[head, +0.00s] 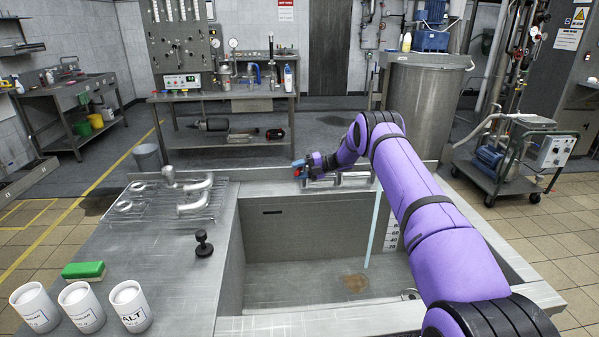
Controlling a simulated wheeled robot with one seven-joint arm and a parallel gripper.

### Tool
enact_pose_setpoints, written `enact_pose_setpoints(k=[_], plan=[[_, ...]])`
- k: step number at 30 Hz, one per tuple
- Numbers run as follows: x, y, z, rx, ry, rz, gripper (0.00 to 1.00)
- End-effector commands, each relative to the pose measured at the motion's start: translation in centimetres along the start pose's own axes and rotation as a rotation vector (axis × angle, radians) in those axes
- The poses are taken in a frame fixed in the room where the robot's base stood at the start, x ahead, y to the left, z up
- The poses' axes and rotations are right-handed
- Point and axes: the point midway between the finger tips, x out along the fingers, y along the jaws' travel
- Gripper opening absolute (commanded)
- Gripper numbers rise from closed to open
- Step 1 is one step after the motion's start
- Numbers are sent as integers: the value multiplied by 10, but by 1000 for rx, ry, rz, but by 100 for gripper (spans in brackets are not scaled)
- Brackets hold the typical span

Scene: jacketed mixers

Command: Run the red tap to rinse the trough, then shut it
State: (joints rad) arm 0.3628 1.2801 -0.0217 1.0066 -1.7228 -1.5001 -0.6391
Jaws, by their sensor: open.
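The steel trough (290,237) fills the middle of the head view, sunk into a steel bench. The red tap (297,165) shows as a small red patch at the trough's back edge. My gripper (302,169) is right at it, small and dark; it is open, and I cannot tell whether it touches the tap. A pale blue stream of water (374,226) falls from the spout area right of the tap to the trough floor. A brown stain (356,283) lies on the floor near the stream's foot. My purple arm hides part of the trough's right side.
On the left bench stand white tubs (82,306), a green sponge (84,270), a black knob-like stopper (204,244) and a wire rack (150,204) with steel pipe fittings. A large steel vessel (427,100) stands behind the trough. A wheeled pump cart (512,165) stands right.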

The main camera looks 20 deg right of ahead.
Motion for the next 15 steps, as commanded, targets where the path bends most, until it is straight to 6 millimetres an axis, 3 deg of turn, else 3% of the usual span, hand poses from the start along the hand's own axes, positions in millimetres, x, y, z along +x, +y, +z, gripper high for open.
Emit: enact_pose_setpoints(k=[5, 9, 12, 15], plan=[[-2, 11, 0, -2, 0, 0, 42], [-6, 35, -2, -3, 0, 1, 42], [-9, 38, -14, 0, 0, 3, 56], [-10, 39, -28, -1, 2, 5, 60]])
